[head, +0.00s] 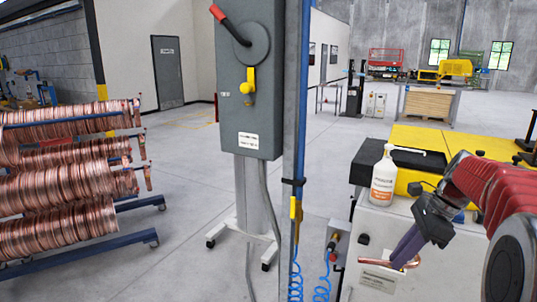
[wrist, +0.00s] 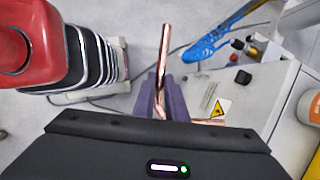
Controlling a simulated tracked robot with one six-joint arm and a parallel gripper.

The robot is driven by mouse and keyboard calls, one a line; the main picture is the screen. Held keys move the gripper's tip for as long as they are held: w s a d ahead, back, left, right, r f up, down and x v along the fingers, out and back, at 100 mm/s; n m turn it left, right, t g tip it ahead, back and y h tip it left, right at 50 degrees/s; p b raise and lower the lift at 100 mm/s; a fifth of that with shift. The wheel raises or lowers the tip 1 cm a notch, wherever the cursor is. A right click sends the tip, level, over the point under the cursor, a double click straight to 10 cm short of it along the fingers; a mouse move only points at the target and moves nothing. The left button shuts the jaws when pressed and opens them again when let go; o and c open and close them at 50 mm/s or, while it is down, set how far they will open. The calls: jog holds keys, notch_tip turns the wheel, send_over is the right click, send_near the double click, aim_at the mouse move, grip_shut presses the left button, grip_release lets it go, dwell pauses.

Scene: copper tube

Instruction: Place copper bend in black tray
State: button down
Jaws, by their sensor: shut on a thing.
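My gripper (head: 403,257) is shut on the copper bend (head: 411,263), a short bent copper tube. In the head view it is at the lower right, in front of the white machine's side. In the wrist view the purple fingers (wrist: 163,98) grip the copper bend (wrist: 165,45), with one length sticking out past the fingertips. Another copper part shows low to the right of the fingers. A black tray-like block (head: 364,174) lies on the machine, behind and above my gripper; its inside is not clear from here.
A white bottle (head: 384,178) stands by the black block, close to my arm. A yellow cover (head: 450,143) lies behind it. A grey switch cabinet (head: 250,90) and blue post (head: 297,120) with blue coiled hoses stand left. Copper coils (head: 60,190) fill a rack at far left.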

jog(key=a+f+n+g, duration=0.1)
jog(key=a+f+n, duration=0.4)
jog(key=f, duration=0.3)
jog(key=w+a+f+n+g+h, duration=0.1)
jog(key=a+f+n+g, duration=0.1)
jog(key=a+f+n, duration=0.3)
jog(key=w+a+f+n+g+h, duration=0.1)
jog(key=a+f+n, duration=0.3)
jog(key=f, duration=0.8)
jog(key=a+g, duration=0.1)
jog(key=a, duration=0.1)
jog(key=shift+w+a+f+n, duration=0.15)
jog(key=shift+w+a+n, duration=0.15)
jog(key=shift+n, duration=0.1)
notch_tip(320, 180, up, 7)
jog(key=w+n+h, duration=0.2)
jog(key=n, duration=0.3)
jog(key=shift+n+g, duration=0.3)
jog(key=shift+n, duration=0.1)
jog(key=shift+w, duration=0.1)
